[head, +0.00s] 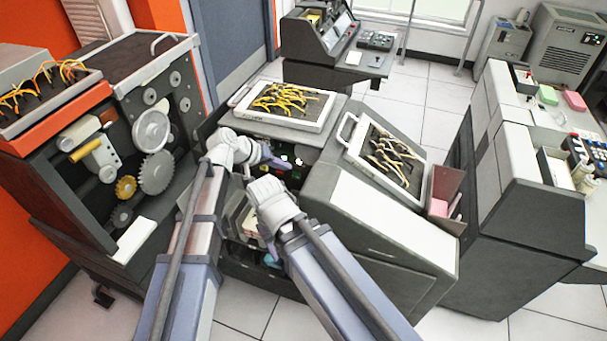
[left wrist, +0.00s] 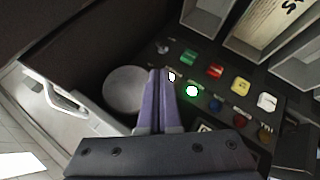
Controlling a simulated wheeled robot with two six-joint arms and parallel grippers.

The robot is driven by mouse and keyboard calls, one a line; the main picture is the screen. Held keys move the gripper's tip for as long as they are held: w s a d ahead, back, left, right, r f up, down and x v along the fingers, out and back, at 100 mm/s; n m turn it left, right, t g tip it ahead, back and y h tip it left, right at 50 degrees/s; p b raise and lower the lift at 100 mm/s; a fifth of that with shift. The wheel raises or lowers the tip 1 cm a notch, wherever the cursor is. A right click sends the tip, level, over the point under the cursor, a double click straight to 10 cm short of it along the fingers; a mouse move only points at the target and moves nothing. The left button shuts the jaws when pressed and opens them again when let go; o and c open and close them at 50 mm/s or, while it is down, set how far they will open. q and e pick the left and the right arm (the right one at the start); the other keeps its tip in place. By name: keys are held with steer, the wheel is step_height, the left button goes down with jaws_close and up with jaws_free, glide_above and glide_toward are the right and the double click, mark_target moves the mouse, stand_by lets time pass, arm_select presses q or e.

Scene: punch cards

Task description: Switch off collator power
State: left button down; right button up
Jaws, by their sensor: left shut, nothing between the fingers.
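The collator (head: 375,235) is the grey machine in the middle, with a dark control panel in its recess. The left wrist view shows the panel (left wrist: 225,105) with green, red, yellow and white buttons, a glowing green light (left wrist: 192,91), and blue and brown knobs below. A small white piece, perhaps a switch (left wrist: 171,76), is just right of my left fingertips. My left gripper (head: 277,162) is shut and empty over the panel; its purple fingers (left wrist: 158,72) are pressed together. Contact cannot be told. My right wrist (head: 272,195) is below it; its fingers cannot be made out.
Two wired plugboards (head: 285,104) (head: 385,160) lie on top of the collator. A machine with open gears (head: 155,170) stands close on the left. Another grey cabinet (head: 530,200) stands at right. Tiled floor (head: 440,110) is free behind.

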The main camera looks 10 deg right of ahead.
arm_select(q)
steer(key=shift+f, duration=0.1)
steer(key=b+x, duration=0.7)
steer(key=x, duration=0.3)
steer(key=shift+s+a, duration=0.1)
steer(key=f+t+h+b, duration=0.1)
steer(key=b, duration=0.4)
steer(key=s+f+m+t+h+b, duration=0.1)
steer(key=t+h+b, duration=0.1)
steer(key=b, duration=0.3)
steer(key=a+f+m+t+h+b, duration=0.1)
steer(key=t+h+b, duration=0.1)
steer(key=b, duration=0.3)
steer(key=shift+s+f, duration=0.3)
steer(key=shift+s, duration=0.1)
steer(key=shift+a, duration=0.1)
